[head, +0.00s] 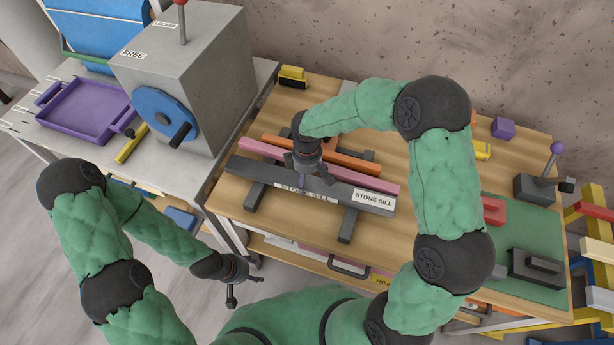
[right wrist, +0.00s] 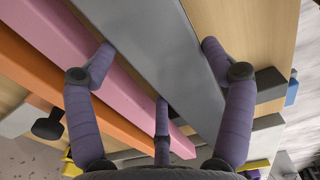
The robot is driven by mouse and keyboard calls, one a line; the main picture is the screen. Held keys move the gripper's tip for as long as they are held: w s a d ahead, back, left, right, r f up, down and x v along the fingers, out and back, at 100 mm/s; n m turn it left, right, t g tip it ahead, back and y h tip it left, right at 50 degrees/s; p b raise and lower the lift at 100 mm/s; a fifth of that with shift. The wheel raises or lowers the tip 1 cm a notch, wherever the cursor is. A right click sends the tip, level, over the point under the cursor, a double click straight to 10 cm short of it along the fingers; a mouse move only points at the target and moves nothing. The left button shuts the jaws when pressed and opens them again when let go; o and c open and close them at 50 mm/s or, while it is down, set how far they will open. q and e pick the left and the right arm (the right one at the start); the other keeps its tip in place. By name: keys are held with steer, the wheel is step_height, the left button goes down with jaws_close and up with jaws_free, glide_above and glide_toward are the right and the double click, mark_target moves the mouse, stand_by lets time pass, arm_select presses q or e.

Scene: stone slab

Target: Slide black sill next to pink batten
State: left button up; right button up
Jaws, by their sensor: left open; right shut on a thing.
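The black sill (head: 341,194), a long dark grey bar labelled "STONE SILL", lies across dark supports on the wooden bench; it also shows in the right wrist view (right wrist: 165,60). The pink batten (head: 378,182) lies along its far side, roughly parallel; it also shows in the right wrist view (right wrist: 125,98). They are very close, but I cannot tell whether they touch. My right gripper (head: 304,178) is shut on the sill from above, with its fingers on both sides in the right wrist view (right wrist: 158,55). My left gripper (head: 231,297) is open and empty, low beside the bench.
An orange bar (head: 352,162) lies beyond the pink batten. Dark supports (head: 348,222) stick out under the sill's near side. A green mat (head: 510,235) with grey blocks is at the right. A grey machine with a blue wheel (head: 170,115) stands left of the bench.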

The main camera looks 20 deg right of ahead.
mark_target(307, 178)
steer(key=o, duration=1.6)
steer(key=shift+w, duration=0.1)
step_height(307, 178, up, 12)
